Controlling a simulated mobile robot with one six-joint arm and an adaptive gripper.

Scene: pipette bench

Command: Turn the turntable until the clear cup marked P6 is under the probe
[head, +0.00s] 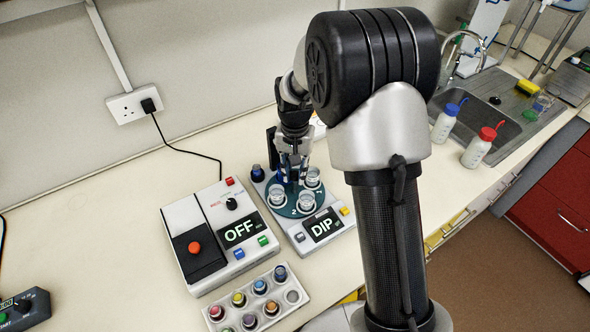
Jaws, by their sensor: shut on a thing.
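The teal turntable (292,210) sits on a grey device whose display (323,225) reads DIP. Clear cups stand on it: one at the right back (313,178), one at the front (306,201) and one at the left (277,195). The marks are too small for me to tell which cup is P6. My gripper (292,181) points down over the turntable's middle, between the cups. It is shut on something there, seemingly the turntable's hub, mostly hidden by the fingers. A dark upright part (271,143) stands behind my gripper; I cannot make out the probe's tip.
A box with an OFF display (238,233) stands left of the turntable. A rack of coloured caps (239,307) lies in front. A dark blue-capped vial (257,172) is at the device's back left. Two bottles (448,122) (479,147) stand near the sink (500,110).

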